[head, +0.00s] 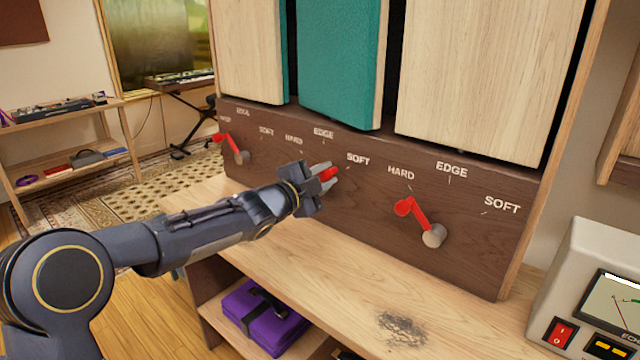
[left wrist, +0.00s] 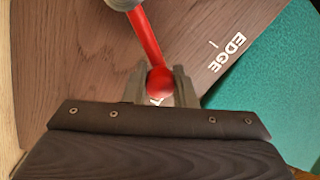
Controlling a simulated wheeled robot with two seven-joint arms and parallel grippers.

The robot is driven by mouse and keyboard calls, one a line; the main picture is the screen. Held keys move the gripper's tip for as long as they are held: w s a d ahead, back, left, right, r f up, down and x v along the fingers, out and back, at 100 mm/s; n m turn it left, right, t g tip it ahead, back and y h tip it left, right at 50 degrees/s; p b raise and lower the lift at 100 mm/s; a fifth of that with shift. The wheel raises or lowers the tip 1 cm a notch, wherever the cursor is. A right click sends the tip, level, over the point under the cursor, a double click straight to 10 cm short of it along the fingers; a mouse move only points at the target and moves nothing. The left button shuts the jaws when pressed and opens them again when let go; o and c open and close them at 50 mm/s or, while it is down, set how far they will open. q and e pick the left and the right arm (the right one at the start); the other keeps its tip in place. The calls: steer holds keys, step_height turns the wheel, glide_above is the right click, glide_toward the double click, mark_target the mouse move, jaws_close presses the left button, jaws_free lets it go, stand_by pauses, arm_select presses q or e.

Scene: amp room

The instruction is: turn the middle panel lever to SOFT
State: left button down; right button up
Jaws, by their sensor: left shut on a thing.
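The middle panel lever (head: 328,174) is red, and mostly hidden by my gripper in the head view. The left wrist view shows its red arm (left wrist: 146,38) running from a grey pivot (left wrist: 122,4) to a round knob. My left gripper (head: 331,175) is shut on the knob, with one finger on each side (left wrist: 160,86). The lever points away from the middle EDGE label (head: 323,133), on its SOFT side. The middle SOFT label (head: 358,159) lies just right of the gripper. A white mark is partly hidden beneath the knob in the wrist view. My right gripper is not in view.
The left lever (head: 228,143) and right lever (head: 411,212) both lean toward HARD. Wood and teal panels (head: 340,60) stand above the brown board. A wooden shelf (head: 340,270) lies below, bare except a dark smudge. A meter box (head: 590,290) stands at right.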

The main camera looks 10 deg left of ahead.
arm_select(q)
steer(key=shift+s+d+f+m+b, duration=0.25)
steer(key=shift+d+f+m+b, duration=0.2)
steer(key=shift+m+b, duration=0.45)
steer(key=shift+f, duration=0.1)
steer(key=c, duration=1.2)
jaws_free()
steer(key=v, duration=0.8)
